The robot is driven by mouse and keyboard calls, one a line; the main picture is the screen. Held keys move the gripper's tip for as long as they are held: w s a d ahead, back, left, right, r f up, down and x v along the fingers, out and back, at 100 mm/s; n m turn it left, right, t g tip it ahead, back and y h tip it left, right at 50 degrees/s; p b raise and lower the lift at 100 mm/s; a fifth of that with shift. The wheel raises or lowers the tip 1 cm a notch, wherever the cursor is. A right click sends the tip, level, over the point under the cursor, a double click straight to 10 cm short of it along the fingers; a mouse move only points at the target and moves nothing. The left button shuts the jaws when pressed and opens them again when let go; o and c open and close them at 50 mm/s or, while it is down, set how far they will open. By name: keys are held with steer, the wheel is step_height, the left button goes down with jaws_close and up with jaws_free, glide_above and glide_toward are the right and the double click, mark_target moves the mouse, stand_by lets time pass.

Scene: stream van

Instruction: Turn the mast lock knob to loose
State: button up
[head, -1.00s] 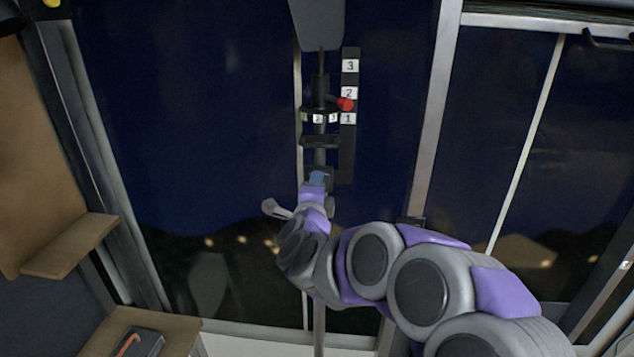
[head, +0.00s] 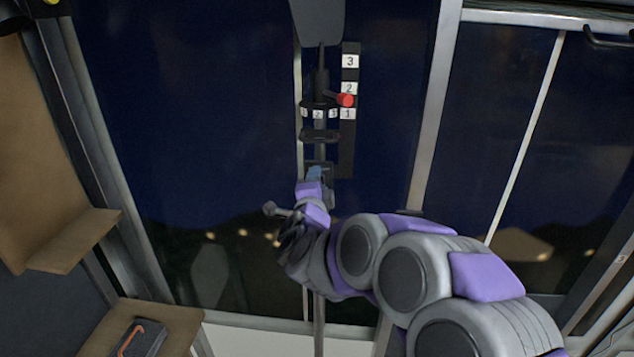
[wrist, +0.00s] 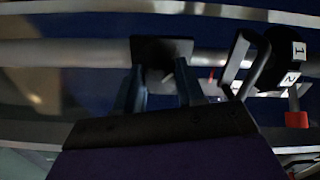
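The vertical mast (head: 319,320) stands before the dark window and runs sideways across the wrist view (wrist: 70,55). A dark block on the mast (wrist: 160,50), seemingly the lock with its knob, lies just beyond my fingers. In the head view my gripper (head: 316,172) largely covers that spot. My gripper shows two blue-grey fingers (wrist: 160,85) standing apart, with a dark part between or just behind them. I cannot tell whether they touch it. The knob's setting is not readable. Higher up is a numbered black collar (head: 318,114) with a red-tipped handle (head: 345,100).
A black scale strip marked 1, 2, 3 (head: 350,75) stands right of the mast. A dark bracket (head: 319,136) sits between the collar and my gripper, and its looped handle (wrist: 243,65) is close beside the fingers. A brown shelf (head: 75,240) is at the left.

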steer(key=o, duration=0.4)
steer(key=shift+a+f, duration=0.15)
steer(key=shift+f, duration=0.1)
steer(key=shift+o, duration=0.2)
steer(key=shift+r, duration=0.1)
steer(key=s+b, duration=0.3)
steer(key=s, duration=1.4)
steer(key=shift+s+a+b, duration=0.15)
steer(key=shift+a+b, duration=0.15)
steer(key=shift+a, duration=0.15)
